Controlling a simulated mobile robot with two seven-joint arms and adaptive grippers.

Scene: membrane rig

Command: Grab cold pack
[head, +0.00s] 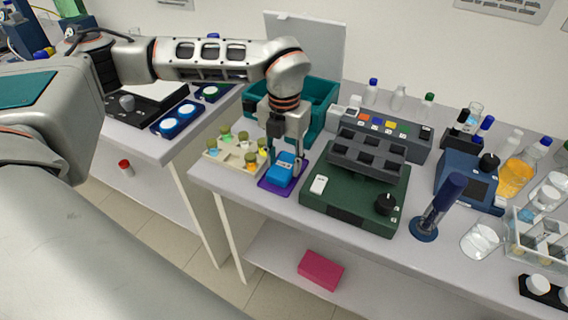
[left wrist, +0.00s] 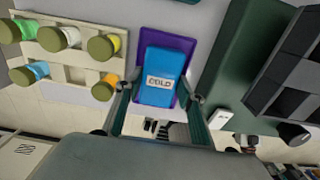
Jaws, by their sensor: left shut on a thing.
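The blue cold pack (head: 284,168) lies over a purple mat (head: 270,186) on the bench. In the left wrist view the cold pack (left wrist: 160,70) shows its white COLD label, with the purple mat (left wrist: 180,43) behind it. My left gripper (head: 287,158) points down at the pack. In the left wrist view its two fingers (left wrist: 160,98) stand at either side of the pack's near end, shut on it. I cannot tell whether the pack is lifted off the mat. My right gripper is not in view.
A rack of capped vials (head: 237,153) stands close on the left. A green rocker device (head: 352,196) stands close on the right. A teal bin (head: 322,97) is behind. A pink box (head: 320,270) lies on the lower shelf.

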